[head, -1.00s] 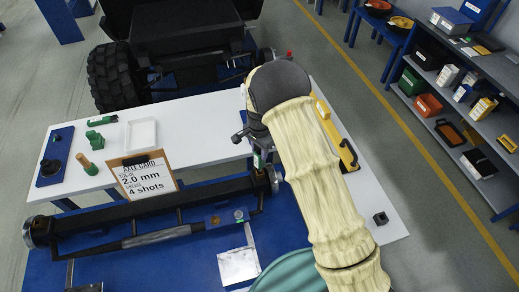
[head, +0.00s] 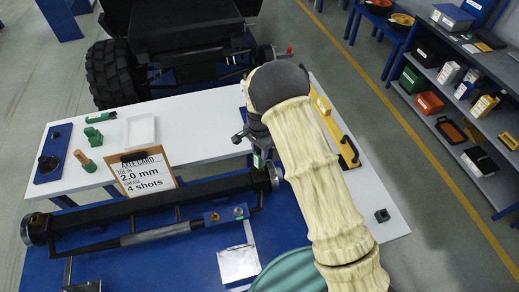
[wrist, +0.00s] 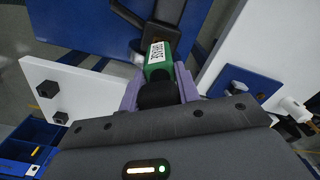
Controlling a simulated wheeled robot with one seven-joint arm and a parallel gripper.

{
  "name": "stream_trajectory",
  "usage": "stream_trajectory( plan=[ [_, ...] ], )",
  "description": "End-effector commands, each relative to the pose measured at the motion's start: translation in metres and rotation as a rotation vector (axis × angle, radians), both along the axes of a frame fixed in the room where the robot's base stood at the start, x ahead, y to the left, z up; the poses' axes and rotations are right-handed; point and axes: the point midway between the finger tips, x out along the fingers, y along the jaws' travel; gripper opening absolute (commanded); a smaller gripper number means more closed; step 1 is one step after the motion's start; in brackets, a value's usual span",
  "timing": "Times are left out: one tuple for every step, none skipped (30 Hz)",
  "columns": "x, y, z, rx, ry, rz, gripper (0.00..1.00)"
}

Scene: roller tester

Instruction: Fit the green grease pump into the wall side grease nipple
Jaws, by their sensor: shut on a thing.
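My gripper (wrist: 160,78) is shut on the green grease pump (wrist: 161,54), its purple fingers on either side of the body. The pump has a white label reading GREASE and a black end towards the wrist camera. A dark bar lies just beyond the pump in the wrist view. I cannot make out the wall side grease nipple, nor whether the pump touches it.
The axle card (head: 143,178) stands at the white bench's (head: 210,143) front edge. Green parts and a white tray (head: 140,130) lie behind it. A yellow tool (head: 338,132) lies right of my arm. Shelves (head: 470,110) stand at right. A silver plate (head: 238,264) is in front.

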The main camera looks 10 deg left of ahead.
Motion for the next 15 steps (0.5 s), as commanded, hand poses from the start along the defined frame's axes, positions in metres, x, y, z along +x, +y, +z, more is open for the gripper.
stream_trajectory(
  plan=[
    [0.0002, 0.0001, -0.0019, 0.001, -0.001, 0.000, 0.00],
    [0.0003, 0.0001, -0.0027, 0.001, -0.001, 0.000, 0.00],
    [0.0002, 0.0001, -0.0036, 0.001, -0.001, 0.000, 0.00],
    [0.0002, 0.0001, -0.0043, 0.001, -0.001, 0.000, 0.00],
    [0.0002, 0.0001, -0.0051, 0.001, -0.001, 0.000, 0.00],
    [0.0003, 0.0000, -0.0060, 0.001, -0.001, 0.000, 0.00],
    [0.0003, 0.0000, -0.0067, 0.001, -0.001, 0.000, 0.00],
    [0.0003, 0.0000, -0.0075, 0.001, -0.001, 0.000, 0.00],
    [0.0003, 0.0000, -0.0084, 0.001, -0.001, 0.000, 0.00],
    [0.0003, 0.0000, -0.0092, 0.001, -0.001, 0.000, 0.00],
    [0.0003, 0.0000, -0.0099, 0.001, -0.001, 0.000, 0.00],
    [0.0003, 0.0000, -0.0108, 0.001, -0.001, 0.000, 0.00],
    [0.0003, 0.0001, -0.0100, 0.000, -0.001, 0.000, 0.36],
    [0.0003, 0.0001, -0.0096, 0.000, -0.001, 0.000, 0.42],
    [0.0003, 0.0001, -0.0096, 0.000, -0.001, 0.000, 0.50]
  ],
)
